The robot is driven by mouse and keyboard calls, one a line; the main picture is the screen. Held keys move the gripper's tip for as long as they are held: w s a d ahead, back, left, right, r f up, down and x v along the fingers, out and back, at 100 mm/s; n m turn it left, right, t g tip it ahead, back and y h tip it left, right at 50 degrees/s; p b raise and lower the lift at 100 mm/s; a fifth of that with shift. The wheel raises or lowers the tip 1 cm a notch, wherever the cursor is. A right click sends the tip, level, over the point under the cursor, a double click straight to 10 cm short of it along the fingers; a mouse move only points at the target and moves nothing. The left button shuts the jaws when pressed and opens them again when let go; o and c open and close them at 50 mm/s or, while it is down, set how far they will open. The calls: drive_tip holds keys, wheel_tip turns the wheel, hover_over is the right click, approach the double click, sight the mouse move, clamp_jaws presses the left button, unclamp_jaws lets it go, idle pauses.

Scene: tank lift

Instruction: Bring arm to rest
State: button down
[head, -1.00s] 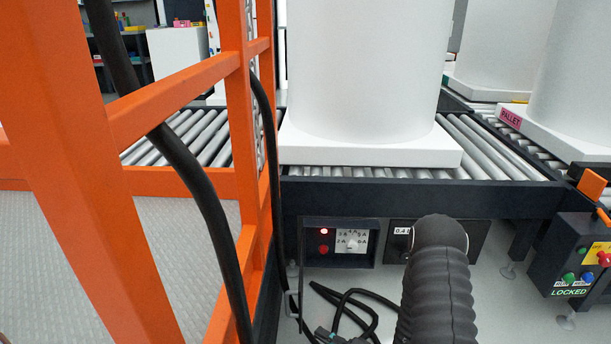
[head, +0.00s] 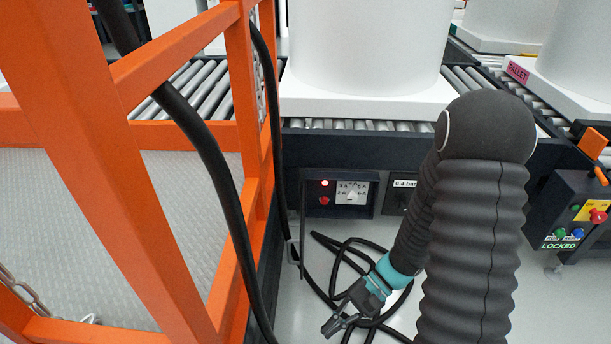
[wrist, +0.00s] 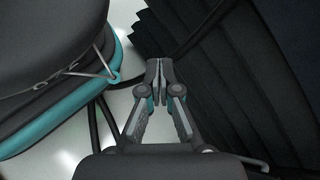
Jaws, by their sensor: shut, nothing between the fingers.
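My gripper (head: 338,325) shows low in the head view, in front of the black cables on the floor, pointing down and left. In the wrist view my gripper (wrist: 159,68) has its two fingertips together with nothing between them. My arm, in a dark ribbed cover, is folded at the centre right of the head view. It hides part of the conveyor frame and the 0.4 bar panel (head: 400,186).
An orange frame (head: 200,262) with a black hose (head: 222,170) stands at the left. A roller conveyor (head: 325,146) carries a white tank (head: 365,45) on a white base. Loose black cables (head: 345,262) lie on the floor. A control box reading LOCKED (head: 562,222) is at the right.

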drive_tip(key=d+r+n+t+h+p, duration=0.35)
drive_tip(key=d+r+h, duration=0.2)
drive_tip(key=r, duration=0.65)
drive_tip(key=d+r+n+t+h+p, duration=0.2)
drive_tip(key=d+r+t+h, duration=0.3)
drive_tip(key=r, duration=0.7)
wheel_tip(320, 180, up, 11)
drive_tip(key=s+t+p, duration=0.2)
drive_tip(key=t, duration=0.1)
drive_tip(key=shift+s+a+f, duration=0.15)
drive_tip(key=shift+s+a, duration=0.15)
drive_tip(key=shift+s, duration=0.05)
